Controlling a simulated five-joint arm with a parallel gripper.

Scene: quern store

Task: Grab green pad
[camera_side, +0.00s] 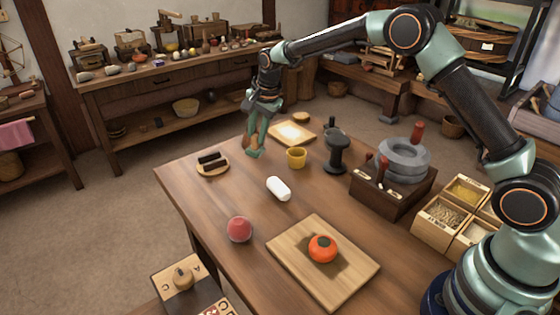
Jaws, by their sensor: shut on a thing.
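My gripper (252,146) points down at the far left part of the wooden table. It is shut on a small green pad (254,153), which shows low between the fingertips, close to the tabletop. The fingers hide much of the pad, and its green is close to the colour of my fingers. I cannot tell whether the pad still touches the table.
A white roll (278,188), a red ball (240,229) and a board (335,285) with an orange object (322,248) lie nearer.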

